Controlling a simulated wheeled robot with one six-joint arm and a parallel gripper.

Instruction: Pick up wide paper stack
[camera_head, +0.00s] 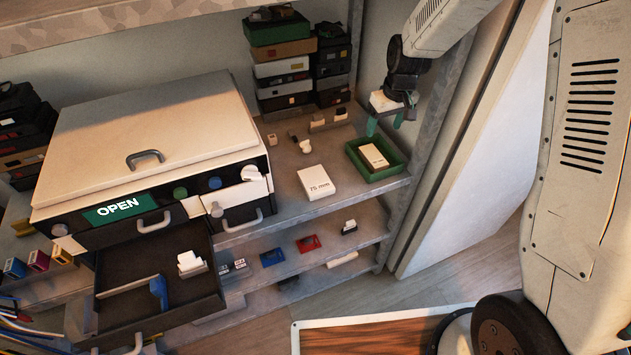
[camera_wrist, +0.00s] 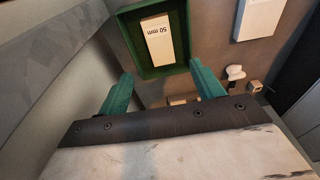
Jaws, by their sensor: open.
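The wide paper stack (camera_head: 317,182), a white block marked "75 mm", lies flat on the shelf left of the green tray. In the wrist view it shows partly at the upper right (camera_wrist: 260,18), cut by the picture's edge. A narrower stack (camera_head: 374,156), marked "50 mm" in the wrist view (camera_wrist: 158,38), lies inside the green tray (camera_head: 400,171). My gripper (camera_head: 385,122) is open and empty, with teal fingers. It hangs above the shelf behind the tray, apart from both stacks. In the wrist view the fingers (camera_wrist: 162,78) point toward the tray.
A metal shelf post (camera_head: 435,120) stands right of the tray. Bare shelf surrounds the wide stack.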

